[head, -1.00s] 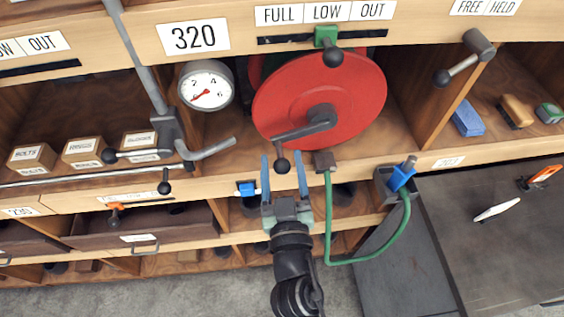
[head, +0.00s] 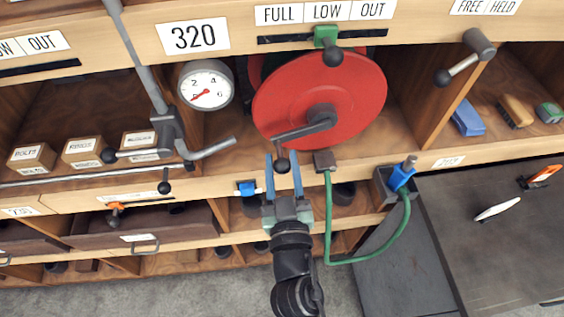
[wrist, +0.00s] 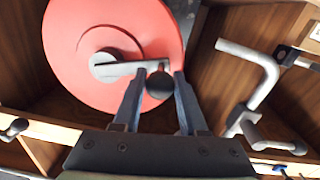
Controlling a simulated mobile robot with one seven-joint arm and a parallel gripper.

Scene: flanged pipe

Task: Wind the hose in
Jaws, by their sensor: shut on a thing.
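The red hose reel (head: 350,85) stands in the shelf bay, with a grey crank (head: 305,129) on its face. The crank's black knob (head: 282,164) hangs at the lower left of the reel. My gripper (head: 283,156) is shut on the knob from below; in the wrist view the two blue fingers flank the black knob (wrist: 160,85). The green hose (head: 328,215) leaves a brown block (head: 324,161) under the reel, sags in a loop and rises to a blue nozzle (head: 401,177) in a grey holder (head: 383,188).
A green slider (head: 326,38) with a black knob sits under LOW. A lever (head: 465,66) hangs below the FREE/HELD label (head: 484,6). A gauge (head: 206,85) and a bent grey handle (head: 208,149) are left of the reel. The dark bench (head: 500,240) is at right.

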